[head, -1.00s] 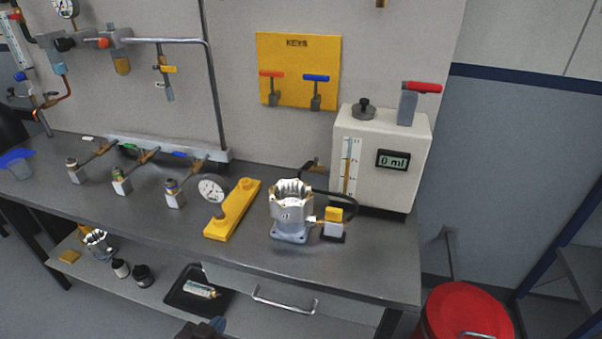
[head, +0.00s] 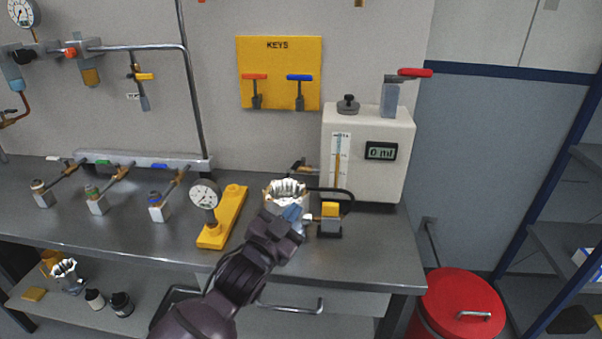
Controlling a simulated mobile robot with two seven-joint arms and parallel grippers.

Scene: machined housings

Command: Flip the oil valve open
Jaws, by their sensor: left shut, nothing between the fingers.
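The white oil dispenser (head: 365,150) stands at the back right of the bench, with a display reading 0 ml and a red-handled lever (head: 414,73) on top. A black hose runs from its side toward a small grey block with a yellow top (head: 330,210). A small brass fitting (head: 304,167) sits at its left side. I cannot tell which of these parts is the oil valve. My left gripper (head: 292,215) is shut and empty, in front of the silver machined housing (head: 286,188) and left of the yellow-topped block. It hides the housing's lower part. My right gripper is out of view.
A yellow fixture with a dial gauge (head: 205,194) stands left of the housing. Several small valve blocks line the bench's left side. A yellow KEYS board (head: 279,73) hangs on the wall. A red bin (head: 458,305) stands on the floor at right.

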